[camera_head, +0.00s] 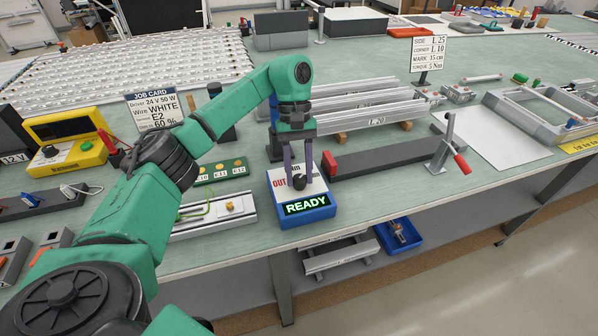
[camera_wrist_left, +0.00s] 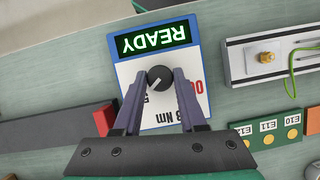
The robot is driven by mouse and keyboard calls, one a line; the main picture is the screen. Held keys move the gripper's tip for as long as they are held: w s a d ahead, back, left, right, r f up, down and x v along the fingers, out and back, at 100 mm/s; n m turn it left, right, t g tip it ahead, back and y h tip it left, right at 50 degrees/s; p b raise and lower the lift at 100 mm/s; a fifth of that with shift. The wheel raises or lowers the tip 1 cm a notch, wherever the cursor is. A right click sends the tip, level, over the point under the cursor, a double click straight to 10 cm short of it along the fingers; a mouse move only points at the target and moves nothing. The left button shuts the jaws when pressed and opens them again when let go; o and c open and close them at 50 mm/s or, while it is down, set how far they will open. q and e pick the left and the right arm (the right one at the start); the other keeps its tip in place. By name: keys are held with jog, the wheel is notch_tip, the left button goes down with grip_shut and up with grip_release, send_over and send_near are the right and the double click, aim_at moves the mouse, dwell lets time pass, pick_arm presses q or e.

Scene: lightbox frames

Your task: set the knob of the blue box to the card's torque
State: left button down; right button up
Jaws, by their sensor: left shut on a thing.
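The blue box (camera_head: 306,217) stands at the table's front edge, its display (camera_head: 306,204) reading READY in green. Its white top bears a dark knob (camera_wrist_left: 160,77), red letters and the marks "8 Nm" and, partly hidden, "5". The knob's light pointer line slants to the lower left in the left wrist view, roughly toward the "5". My left gripper (camera_head: 298,180) reaches down from above and is shut on the knob; its fingers also show in the left wrist view (camera_wrist_left: 158,82). The white card (camera_head: 428,53) on a stand seems to read torque 5 Nm. My right gripper is out of view.
A dark bar with a red block (camera_head: 329,164) and a red-handled clamp (camera_head: 449,146) lie right of the box. Left of it are a rail (camera_head: 222,221) with a yellow terminal and a green strip (camera_head: 220,173). Aluminium profiles (camera_head: 365,110) lie behind.

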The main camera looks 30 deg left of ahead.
pick_arm(q)
jog(key=shift+r, duration=0.1)
jog(key=shift+c, duration=2.3)
grip_release()
jog(key=p+v, duration=0.7)
jog(key=v, duration=0.7)
jog(key=shift+r, duration=0.25)
jog(key=shift+w+a, duration=0.1)
jog(key=shift+f, duration=0.1)
